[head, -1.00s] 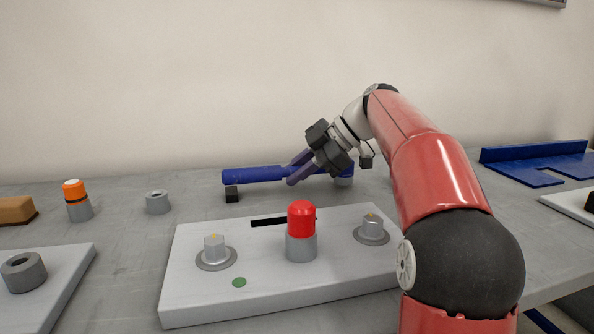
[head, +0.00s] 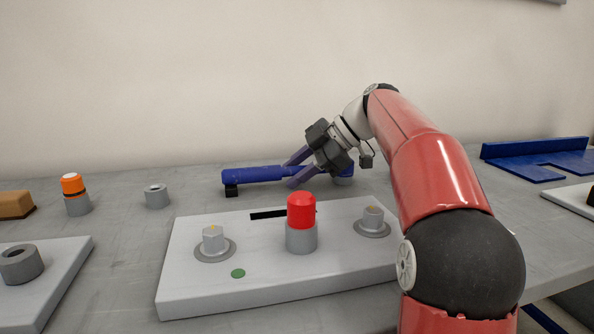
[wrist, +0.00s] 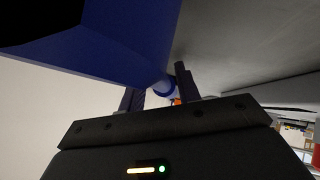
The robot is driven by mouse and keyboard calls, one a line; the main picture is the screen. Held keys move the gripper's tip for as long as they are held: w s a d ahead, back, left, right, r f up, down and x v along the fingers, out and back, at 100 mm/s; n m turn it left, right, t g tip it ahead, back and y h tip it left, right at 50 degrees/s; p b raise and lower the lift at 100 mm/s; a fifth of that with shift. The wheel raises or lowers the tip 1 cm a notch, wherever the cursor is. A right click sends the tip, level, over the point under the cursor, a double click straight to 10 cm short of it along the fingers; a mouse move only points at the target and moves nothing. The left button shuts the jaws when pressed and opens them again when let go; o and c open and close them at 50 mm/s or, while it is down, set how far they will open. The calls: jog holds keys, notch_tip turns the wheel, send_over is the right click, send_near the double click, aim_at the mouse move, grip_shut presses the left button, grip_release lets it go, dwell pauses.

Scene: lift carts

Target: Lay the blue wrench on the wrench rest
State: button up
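The blue wrench (head: 258,175) lies level at the back of the table in the head view. Its left end is over a small black block (head: 231,191), and a grey round piece (head: 344,181) shows under its right part. I cannot tell which of these belongs to the wrench rest. My gripper (head: 294,170) is at the wrench's middle, its fingers spread on either side with a visible gap. In the wrist view the wrench (wrist: 135,30) fills the upper left and runs between the parted fingers (wrist: 160,88). Part of the wrench is hidden behind my gripper.
A white board (head: 190,285) with a red-capped post (head: 301,210) and two grey fittings stands in front. An orange-topped cylinder (head: 73,185) and a grey ring (head: 156,196) stand to the left.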

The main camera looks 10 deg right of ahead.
jog(key=shift+o, duration=0.7)
jog(key=shift+f, duration=0.1)
jog(key=shift+d, duration=0.1)
jog(key=p+v, duration=0.1)
jog(key=v, duration=0.6)
jog(key=shift+r, duration=0.2)
jog(key=shift+s+d+r, duration=0.1)
jog(key=shift+d+r, duration=0.05)
jog(key=shift+d, duration=0.05)
jog(key=shift+s, duration=0.1)
